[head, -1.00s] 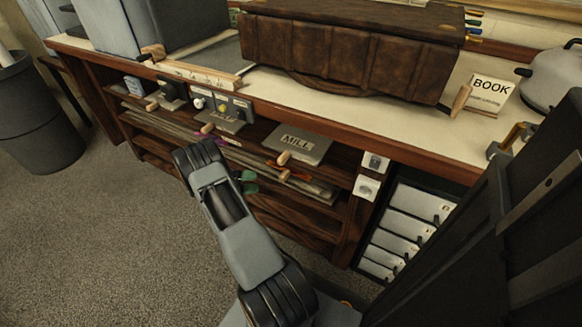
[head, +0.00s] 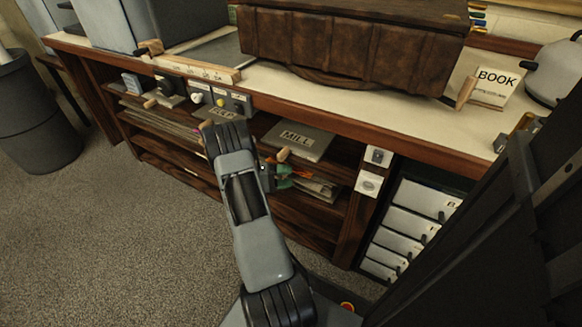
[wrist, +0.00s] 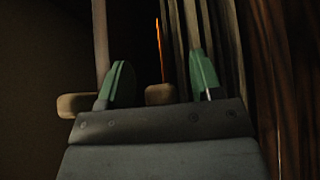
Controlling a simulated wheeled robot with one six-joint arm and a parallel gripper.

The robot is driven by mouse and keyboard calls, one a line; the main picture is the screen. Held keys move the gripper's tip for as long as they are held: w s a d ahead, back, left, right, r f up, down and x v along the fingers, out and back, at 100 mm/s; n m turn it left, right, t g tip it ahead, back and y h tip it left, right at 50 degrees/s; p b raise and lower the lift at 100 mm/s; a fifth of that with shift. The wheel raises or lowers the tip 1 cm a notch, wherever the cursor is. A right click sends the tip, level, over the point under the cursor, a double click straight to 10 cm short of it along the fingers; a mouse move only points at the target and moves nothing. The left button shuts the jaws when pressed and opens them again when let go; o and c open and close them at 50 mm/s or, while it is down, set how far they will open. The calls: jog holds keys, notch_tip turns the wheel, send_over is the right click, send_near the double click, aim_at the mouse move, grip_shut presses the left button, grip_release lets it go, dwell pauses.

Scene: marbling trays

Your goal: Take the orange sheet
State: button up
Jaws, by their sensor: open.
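The orange sheet shows as a thin bright edge (wrist: 159,48) in the wrist view, in the gap between my fingertips and beyond them. In the head view a bit of orange (head: 299,168) shows just past my gripper (head: 284,177), at the middle shelf. My gripper has green fingers and also shows in the wrist view (wrist: 160,80). It is open, with nothing held between the fingers. A wooden knob (wrist: 160,94) lies between the fingers in the wrist view. Most of the sheet is hidden among other flat sheets.
A grey board marked MILL (head: 298,141) lies on the shelf above my gripper. Other sheets (head: 322,187) are stacked to the right. A second wooden knob (wrist: 76,105) is close to the left finger. Wooden uprights and the counter edge (head: 330,125) enclose the shelf.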

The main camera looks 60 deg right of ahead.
jog(key=shift+s+d, duration=0.25)
jog(key=shift+s, duration=0.1)
jog(key=shift+c, duration=0.4)
jog(key=c, duration=0.9)
